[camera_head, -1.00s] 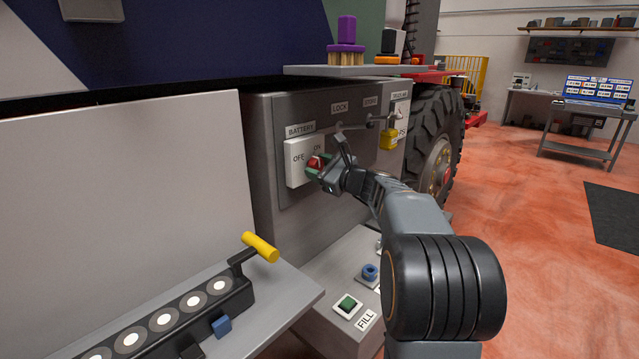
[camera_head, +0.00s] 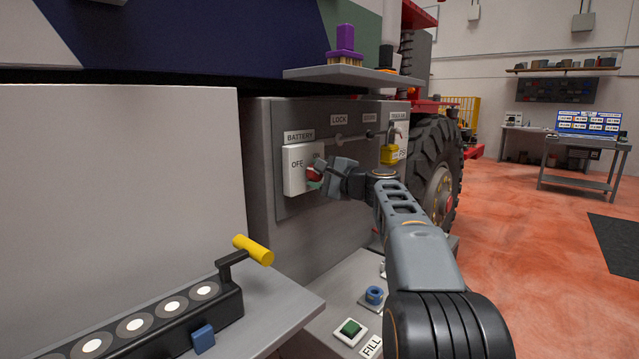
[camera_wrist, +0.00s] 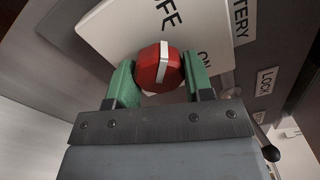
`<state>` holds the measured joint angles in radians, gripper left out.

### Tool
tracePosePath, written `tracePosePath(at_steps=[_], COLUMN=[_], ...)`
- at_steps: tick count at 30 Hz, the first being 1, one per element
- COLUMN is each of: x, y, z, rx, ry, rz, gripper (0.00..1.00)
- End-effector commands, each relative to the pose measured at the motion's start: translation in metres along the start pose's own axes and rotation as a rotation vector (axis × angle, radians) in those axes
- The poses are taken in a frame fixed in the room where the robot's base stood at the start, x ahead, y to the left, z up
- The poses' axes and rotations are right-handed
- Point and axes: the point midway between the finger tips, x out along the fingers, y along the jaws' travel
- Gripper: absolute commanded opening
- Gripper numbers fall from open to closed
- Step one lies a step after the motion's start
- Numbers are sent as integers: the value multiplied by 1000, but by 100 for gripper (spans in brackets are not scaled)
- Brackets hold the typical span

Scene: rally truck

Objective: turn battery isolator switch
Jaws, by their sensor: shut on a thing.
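The battery isolator switch is a red knob (camera_wrist: 160,68) with a white stripe, on a white plate (camera_head: 297,178) lettered OFF and ON under a BATTERY label (camera_head: 299,136). In the wrist view the stripe runs nearly upright in the picture, and the plate (camera_wrist: 110,30) appears tilted. My gripper (camera_wrist: 159,80) has its green fingers on either side of the knob, shut on it.
A yellow padlock (camera_head: 389,154) and a lever (camera_head: 352,140) are on the panel to the right. Below stand a blue knob (camera_head: 374,295) and a green button (camera_head: 350,328). A yellow-handled crank (camera_head: 253,250) juts up at the lower left. A shelf (camera_head: 350,76) overhangs the panel.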

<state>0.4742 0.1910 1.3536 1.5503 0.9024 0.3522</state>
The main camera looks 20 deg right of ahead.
Motion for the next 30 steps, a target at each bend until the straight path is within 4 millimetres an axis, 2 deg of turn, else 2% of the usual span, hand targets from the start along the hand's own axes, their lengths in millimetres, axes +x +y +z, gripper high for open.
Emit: tracePosePath(at_steps=[9,22,23,30], x=[0,0,0,0], y=[0,-1,-1,-1], z=[0,0,0,0], rx=[-68,-75,-75,-74], ry=[1,1,1,0], rz=[-1,-1,-1,0], gripper=[24,24,49,72])
